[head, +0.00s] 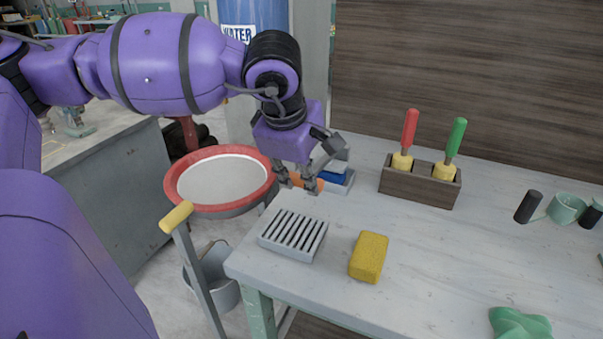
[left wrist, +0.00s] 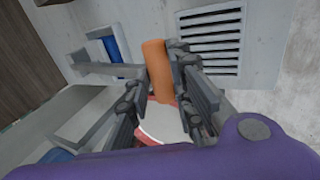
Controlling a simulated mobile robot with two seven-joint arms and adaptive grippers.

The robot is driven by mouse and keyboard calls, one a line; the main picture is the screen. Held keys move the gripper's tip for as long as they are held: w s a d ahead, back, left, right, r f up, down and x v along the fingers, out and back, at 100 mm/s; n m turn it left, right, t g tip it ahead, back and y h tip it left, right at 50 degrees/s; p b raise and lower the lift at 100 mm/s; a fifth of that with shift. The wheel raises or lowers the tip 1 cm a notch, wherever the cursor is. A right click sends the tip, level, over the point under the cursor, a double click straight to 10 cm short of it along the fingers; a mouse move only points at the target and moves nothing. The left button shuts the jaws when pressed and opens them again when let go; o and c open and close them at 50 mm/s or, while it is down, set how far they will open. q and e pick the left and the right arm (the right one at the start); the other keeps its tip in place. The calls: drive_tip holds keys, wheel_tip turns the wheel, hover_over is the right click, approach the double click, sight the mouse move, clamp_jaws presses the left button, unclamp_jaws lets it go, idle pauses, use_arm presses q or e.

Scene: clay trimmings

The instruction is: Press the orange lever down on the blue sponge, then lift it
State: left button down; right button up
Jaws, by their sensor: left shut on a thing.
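My left gripper (head: 298,183) reaches down at the back left of the table and is shut on the orange lever's handle (head: 317,185). The orange handle (left wrist: 156,62) also shows between the fingers in the left wrist view, with a grey bar running from it to a pale frame. The blue sponge (head: 331,176) is beside the gripper, partly covered by grey parts. In the left wrist view the blue sponge (left wrist: 113,48) shows inside the frame next to the bar. I cannot tell whether the bar presses on it. My right gripper is not in view.
A slotted grey block (head: 293,234) and a yellow sponge (head: 369,257) lie in front on the table. A wooden rack (head: 418,188) with red-handled and green-handled tools stands to the right. A red-rimmed round pan (head: 175,182) is left of the table.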

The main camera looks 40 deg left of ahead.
use_arm(q)
drive_tip(key=shift+s+d+f, duration=0.15)
drive_tip(key=shift+s+f, duration=0.45)
drive_tip(key=shift+f, duration=0.3)
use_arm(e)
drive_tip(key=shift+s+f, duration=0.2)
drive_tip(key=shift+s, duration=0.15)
use_arm(q)
drive_tip(key=c, duration=1.9)
unclamp_jaws()
drive_tip(key=shift+c, duration=0.2)
drive_tip(key=o, duration=0.4)
drive_tip(key=shift+s, duration=0.15)
drive_tip(key=shift+w, duration=0.2)
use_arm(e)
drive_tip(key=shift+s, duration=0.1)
use_arm(q)
drive_tip(key=shift+r, duration=0.15)
drive_tip(key=v, duration=1.2)
drive_tip(key=shift+w+r, duration=0.25)
drive_tip(key=shift+w, duration=0.1)
